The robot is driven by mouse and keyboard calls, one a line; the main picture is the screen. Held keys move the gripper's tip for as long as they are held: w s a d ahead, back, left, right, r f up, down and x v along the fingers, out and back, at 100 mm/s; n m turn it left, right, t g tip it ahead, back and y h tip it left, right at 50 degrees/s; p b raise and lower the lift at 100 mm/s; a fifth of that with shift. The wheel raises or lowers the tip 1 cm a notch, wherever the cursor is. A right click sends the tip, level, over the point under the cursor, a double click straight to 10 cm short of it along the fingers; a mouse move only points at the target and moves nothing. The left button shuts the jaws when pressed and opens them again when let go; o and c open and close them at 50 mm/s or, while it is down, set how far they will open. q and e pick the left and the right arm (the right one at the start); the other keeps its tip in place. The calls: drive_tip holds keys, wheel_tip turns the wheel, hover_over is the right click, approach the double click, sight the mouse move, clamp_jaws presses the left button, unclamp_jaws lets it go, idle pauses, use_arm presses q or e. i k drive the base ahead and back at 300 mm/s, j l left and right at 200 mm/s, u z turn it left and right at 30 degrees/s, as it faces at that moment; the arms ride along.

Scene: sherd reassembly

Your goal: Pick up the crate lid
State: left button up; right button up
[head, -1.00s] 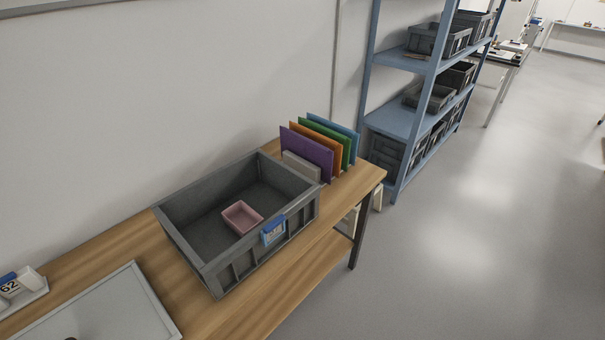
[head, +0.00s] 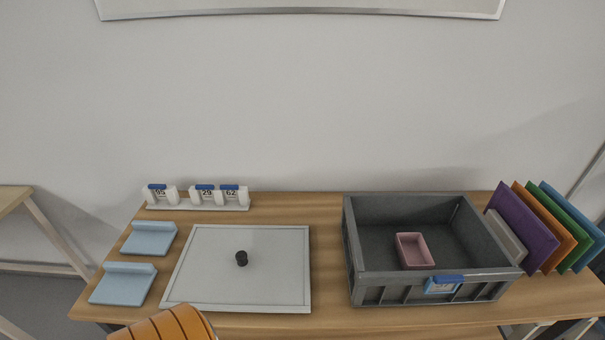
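The crate lid (head: 205,267) is a flat light-grey panel with a raised rim and a black knob (head: 241,258) at its middle. It lies flat on the wooden table, left of the crate. The grey crate (head: 385,290) stands open on the table to the right, with a small pink tray (head: 414,251) inside and a blue-topped label on its front. Neither gripper shows in the head view. A rounded orange-brown form with dark bands (head: 165,326) shows at the bottom edge, in front of the lid; I cannot tell what it is.
Two light-blue pieces (head: 150,238) lie left of the lid. A white rack with numbered tags (head: 197,206) stands behind it. Upright coloured panels (head: 525,225) stand right of the crate. A narrow strip of bare table separates lid and crate.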

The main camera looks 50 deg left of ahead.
sight(241, 268)
drive_tip(key=u, duration=2.1)
drive_tip(key=z, duration=0.4)
drive_tip(key=l+z, duration=0.1)
drive_tip(key=z, duration=0.25)
drive_tip(key=i+z, duration=0.1)
drive_tip(key=z, duration=0.65)
drive_tip(key=j+u, duration=0.1)
drive_tip(key=u, duration=0.9)
drive_tip(key=i+j+u, duration=0.1)
drive_tip(key=u, duration=0.4)
drive_tip(key=j, duration=0.4)
